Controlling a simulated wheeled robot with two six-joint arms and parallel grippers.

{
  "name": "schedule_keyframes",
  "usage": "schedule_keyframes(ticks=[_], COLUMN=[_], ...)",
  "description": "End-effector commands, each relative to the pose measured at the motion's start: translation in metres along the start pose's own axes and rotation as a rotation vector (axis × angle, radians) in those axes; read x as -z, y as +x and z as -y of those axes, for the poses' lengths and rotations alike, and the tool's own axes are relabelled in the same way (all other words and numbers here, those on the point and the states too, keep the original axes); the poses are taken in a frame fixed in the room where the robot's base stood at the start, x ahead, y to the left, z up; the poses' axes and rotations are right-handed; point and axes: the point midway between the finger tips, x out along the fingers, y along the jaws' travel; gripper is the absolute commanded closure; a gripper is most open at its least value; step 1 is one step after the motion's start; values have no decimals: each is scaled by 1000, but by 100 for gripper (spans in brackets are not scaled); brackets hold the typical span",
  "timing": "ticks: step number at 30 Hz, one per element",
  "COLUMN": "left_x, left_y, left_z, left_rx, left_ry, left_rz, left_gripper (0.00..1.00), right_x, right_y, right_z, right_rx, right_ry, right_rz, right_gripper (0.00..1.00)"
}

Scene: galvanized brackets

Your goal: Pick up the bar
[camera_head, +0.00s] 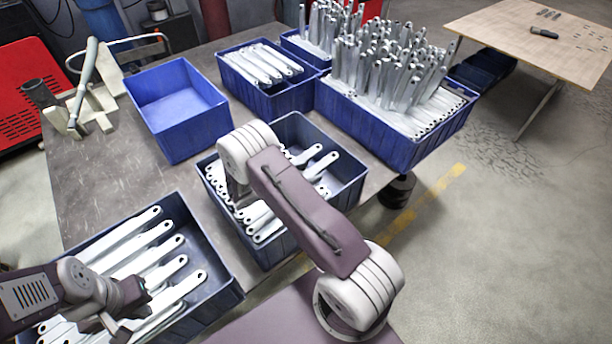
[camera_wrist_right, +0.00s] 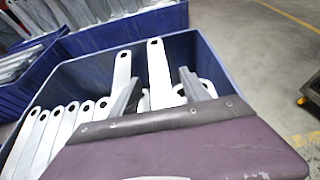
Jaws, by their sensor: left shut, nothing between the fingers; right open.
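Flat galvanized bars with a hole near the end lie in a blue crate (camera_head: 352,172) in the middle of the table. Two of these bars (camera_head: 318,167) show beyond my right arm. In the right wrist view my right gripper (camera_wrist_right: 160,90) is open over this crate, and a bar (camera_wrist_right: 157,62) shows between its fingers. I cannot tell how deep the fingers are. Another bar (camera_wrist_right: 122,72) lies left of it. In the head view my right arm hides the right gripper. My left gripper (camera_head: 118,328) is shut and empty over the bars (camera_head: 165,272) in the lower-left crate (camera_head: 222,292).
An empty blue crate (camera_head: 168,72) stands at the back left. Crates of bars stand behind, one heaped high with upright pieces (camera_head: 390,75). A grey clamp-like fixture (camera_head: 85,85) is at the table's left. Bare table (camera_head: 100,175) shows at left.

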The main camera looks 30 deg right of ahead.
Motion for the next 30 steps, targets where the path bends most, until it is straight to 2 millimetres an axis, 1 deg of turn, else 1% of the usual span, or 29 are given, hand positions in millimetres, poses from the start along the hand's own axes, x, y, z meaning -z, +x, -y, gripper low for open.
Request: schedule_keyframes(ticks=[2,7,8,9,11,12,13,14,25,28,30], left_x=[0,0,0,0,0,0,0,0,0,0,0], left_y=[-1,0,0,0,0,0,0,0,0,2,3], left_z=[0,0,0,0,0,0,0,0,0,0,0], left_rx=[0,0,0,0,0,0,0,0,0,0,0], left_ry=[0,0,0,0,0,0,0,0,0,0,0], left_rz=[0,0,0,0,0,0,0,0,0,0,0], left_gripper=[100,100,100,100,100,100,100,100,100,100,100], right_x=[0,1,1,1,1,1,1,1,-2,-11,-22], right_y=[4,4,4,4,4,4,4,4,3,0,-5], right_z=[0,0,0,0,0,0,0,0,-1,-1,-1], right_rx=[0,-1,-1,-1,-1,-1,-1,-1,-1,-2,-3], right_ry=[0,0,0,0,0,0,0,0,2,4,6], right_rz=[0,-1,-1,-1,-1,-1,-1,-1,0,0,0], right_gripper=[45,45,51,62,79,90,98,100,100,100,100])
